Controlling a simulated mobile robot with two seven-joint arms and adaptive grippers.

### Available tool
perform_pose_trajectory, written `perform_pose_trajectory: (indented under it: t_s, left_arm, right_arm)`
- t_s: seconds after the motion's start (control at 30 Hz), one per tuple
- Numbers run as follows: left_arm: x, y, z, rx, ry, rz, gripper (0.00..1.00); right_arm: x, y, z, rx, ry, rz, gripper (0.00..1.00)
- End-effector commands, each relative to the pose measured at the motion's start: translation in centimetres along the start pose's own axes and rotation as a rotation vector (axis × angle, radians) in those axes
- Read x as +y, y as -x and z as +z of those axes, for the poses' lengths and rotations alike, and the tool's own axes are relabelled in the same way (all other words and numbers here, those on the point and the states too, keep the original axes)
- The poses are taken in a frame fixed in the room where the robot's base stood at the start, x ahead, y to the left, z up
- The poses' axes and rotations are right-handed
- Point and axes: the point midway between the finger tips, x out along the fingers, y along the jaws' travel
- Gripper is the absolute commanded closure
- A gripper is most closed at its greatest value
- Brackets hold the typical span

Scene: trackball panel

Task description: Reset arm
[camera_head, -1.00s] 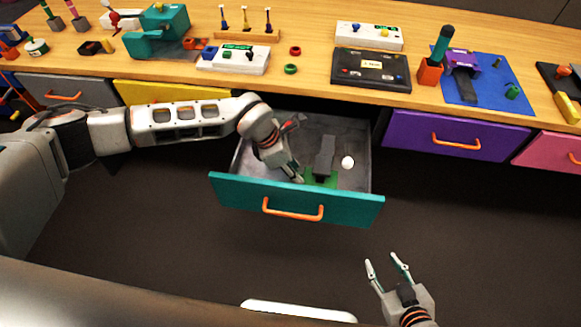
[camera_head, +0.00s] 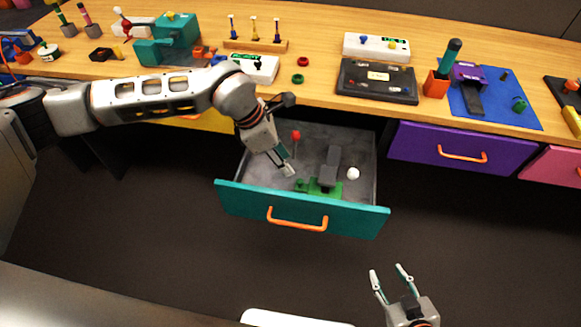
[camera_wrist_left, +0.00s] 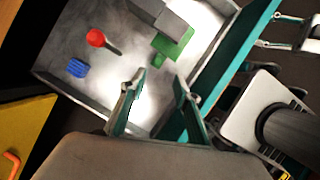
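My left gripper (camera_head: 288,170) hangs over the open teal-fronted drawer (camera_head: 300,212). Its two fingers (camera_wrist_left: 156,95) are apart with nothing between them in the left wrist view. In the drawer are a green piece with a grey block (camera_head: 329,172), a white ball (camera_head: 353,173) and a red-headed pin (camera_head: 295,135). The red head (camera_wrist_left: 95,38) also shows in the left wrist view, beside a blue block (camera_wrist_left: 78,68). My right gripper (camera_head: 391,282) is open and empty, in front of the drawer at lower right.
The wooden table (camera_head: 310,55) above holds a black panel (camera_head: 377,82), white panels (camera_head: 376,46), a teal machine (camera_head: 172,40) and a blue mat (camera_head: 492,98). A closed purple drawer (camera_head: 462,150) is right of the open one. The floor in front is clear.

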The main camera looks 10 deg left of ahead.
Motion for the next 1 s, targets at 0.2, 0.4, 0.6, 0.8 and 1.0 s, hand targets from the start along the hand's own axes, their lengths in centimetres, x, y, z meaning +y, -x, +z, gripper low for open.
perform_pose_trajectory:
  t_s: [0.2, 0.4, 0.6, 0.8, 1.0]
  left_arm:
    - [-0.1, 1.2, 0.0, 0.001, -0.001, -0.001, 0.68]
    - [-0.1, 1.3, 0.0, 0.001, -0.001, -0.001, 0.68]
    - [-0.1, 1.2, 0.0, 0.0, -0.001, -0.001, 0.68]
    - [-1.3, 0.8, 0.9, -0.035, -0.003, -0.029, 0.68]
    - [-8.9, 0.1, 7.3, -0.281, 0.018, -0.208, 0.68]
  right_arm:
    - [0.0, 0.0, 0.0, -0.001, 0.0, 0.0, 0.6]
    - [0.0, 0.0, 0.0, -0.001, -0.001, 0.0, 0.6]
    - [0.0, 0.0, 0.0, -0.001, -0.001, 0.0, 0.6]
    - [0.0, 0.0, 0.0, -0.001, -0.001, 0.0, 0.6]
    - [0.0, 0.0, 0.0, -0.001, -0.001, 0.0, 0.6]
